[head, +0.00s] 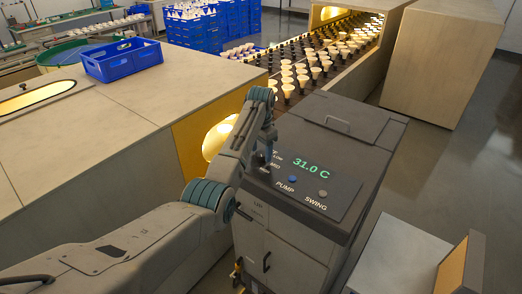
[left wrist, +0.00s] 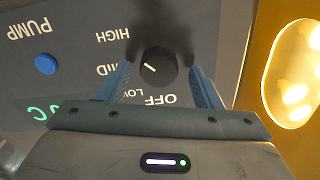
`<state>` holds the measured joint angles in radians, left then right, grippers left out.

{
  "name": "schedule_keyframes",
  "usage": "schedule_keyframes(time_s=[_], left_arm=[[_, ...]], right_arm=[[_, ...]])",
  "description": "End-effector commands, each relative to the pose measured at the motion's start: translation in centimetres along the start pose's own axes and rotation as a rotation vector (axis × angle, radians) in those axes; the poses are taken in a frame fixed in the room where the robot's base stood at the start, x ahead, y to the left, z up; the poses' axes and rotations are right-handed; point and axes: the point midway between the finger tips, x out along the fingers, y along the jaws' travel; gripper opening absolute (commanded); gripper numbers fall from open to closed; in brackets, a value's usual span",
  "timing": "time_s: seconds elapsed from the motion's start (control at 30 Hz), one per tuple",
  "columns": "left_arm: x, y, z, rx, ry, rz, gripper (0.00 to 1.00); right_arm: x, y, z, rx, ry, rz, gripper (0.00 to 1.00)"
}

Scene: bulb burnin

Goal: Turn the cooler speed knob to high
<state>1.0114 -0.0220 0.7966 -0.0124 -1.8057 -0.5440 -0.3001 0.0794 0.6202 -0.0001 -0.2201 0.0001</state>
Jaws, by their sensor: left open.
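The cooler (head: 365,125) is a grey box with a dark top panel that reads 31.0 C in green. In the left wrist view its black speed knob (left wrist: 160,67) stands among upside-down labels OFF, LOW, MID and HIGH. The knob's white mark points left, roughly at MID. My left gripper (left wrist: 163,82) is open, with one finger on each side of the knob and visible gaps between. In the head view my left gripper (head: 262,160) is over the panel's left edge and hides the knob. My right gripper is not in view.
A blue PUMP button (head: 292,178) and a grey SWING button (head: 323,194) are near the knob. A glowing yellow opening (head: 218,138) is just left of the cooler. Behind it is a conveyor with many bulbs (head: 302,78). A blue crate (head: 122,60) sits on the left counter.

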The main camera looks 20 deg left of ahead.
Motion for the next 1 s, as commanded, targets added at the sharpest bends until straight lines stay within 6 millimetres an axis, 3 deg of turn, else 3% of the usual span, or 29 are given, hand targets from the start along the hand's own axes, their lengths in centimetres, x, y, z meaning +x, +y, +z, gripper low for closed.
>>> schedule_keyframes(time_s=[0.17,0.4,0.47,0.7,1.0], left_arm=[[-2.4,0.0,-0.1,0.000,0.006,-0.004,0.59],[-7.8,-0.1,-0.1,0.000,0.006,-0.004,0.59],[-9.3,0.0,0.0,0.000,0.002,-0.001,0.59],[-10.6,0.0,0.0,0.000,0.002,-0.002,0.59],[-10.5,-0.1,0.0,0.000,0.003,-0.002,0.59]], right_arm=[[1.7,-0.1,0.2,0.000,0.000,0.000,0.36],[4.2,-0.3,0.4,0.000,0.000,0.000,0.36],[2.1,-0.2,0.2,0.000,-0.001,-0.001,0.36],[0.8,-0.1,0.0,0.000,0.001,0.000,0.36],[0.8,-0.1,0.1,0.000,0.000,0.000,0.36]])
